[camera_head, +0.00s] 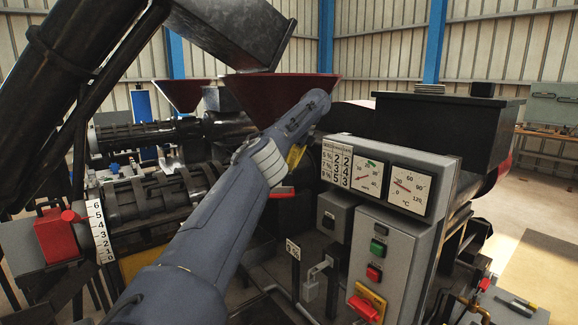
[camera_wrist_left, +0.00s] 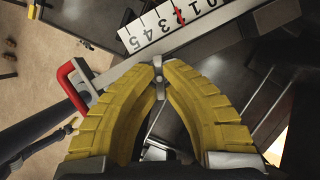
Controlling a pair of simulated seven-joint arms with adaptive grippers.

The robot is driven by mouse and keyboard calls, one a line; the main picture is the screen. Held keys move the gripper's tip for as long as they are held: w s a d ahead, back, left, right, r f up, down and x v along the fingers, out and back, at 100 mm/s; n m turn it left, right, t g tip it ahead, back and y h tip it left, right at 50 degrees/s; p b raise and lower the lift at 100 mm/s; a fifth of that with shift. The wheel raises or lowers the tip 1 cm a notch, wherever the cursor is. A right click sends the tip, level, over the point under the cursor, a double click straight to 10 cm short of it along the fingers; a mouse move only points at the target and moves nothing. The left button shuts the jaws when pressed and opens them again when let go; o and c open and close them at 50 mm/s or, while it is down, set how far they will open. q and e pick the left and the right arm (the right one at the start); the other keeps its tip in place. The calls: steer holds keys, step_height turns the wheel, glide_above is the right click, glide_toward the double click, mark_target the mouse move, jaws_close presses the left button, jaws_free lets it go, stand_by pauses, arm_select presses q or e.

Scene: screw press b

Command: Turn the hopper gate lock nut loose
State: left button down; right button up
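In the head view my left arm reaches across to the dark red hopper (camera_head: 272,90). Part of my left gripper (camera_head: 296,156) shows yellow below the wrist; its tips are hidden there. In the left wrist view the yellow fingers of the gripper (camera_wrist_left: 158,78) bow outward and come together at their tips. A small grey metal piece (camera_wrist_left: 160,92) shows between the tips, apparently the lock nut, mostly covered. Just beyond lies the gate's white numbered scale (camera_wrist_left: 160,28) with a red pointer. A red handle (camera_wrist_left: 72,88) is at the left. My right gripper is out of view.
A grey control box (camera_head: 385,250) with gauges and buttons stands right of my arm. A ribbed press barrel (camera_head: 150,198) and another numbered scale (camera_head: 99,232) are at the left. A large dark box (camera_head: 450,125) stands behind the control box. Open floor shows at the far right.

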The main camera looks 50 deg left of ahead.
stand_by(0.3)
arm_select(q)
steer(key=c, duration=1.5)
jaws_free()
steer(key=shift+a, duration=0.1)
steer(key=shift+m, duration=0.4)
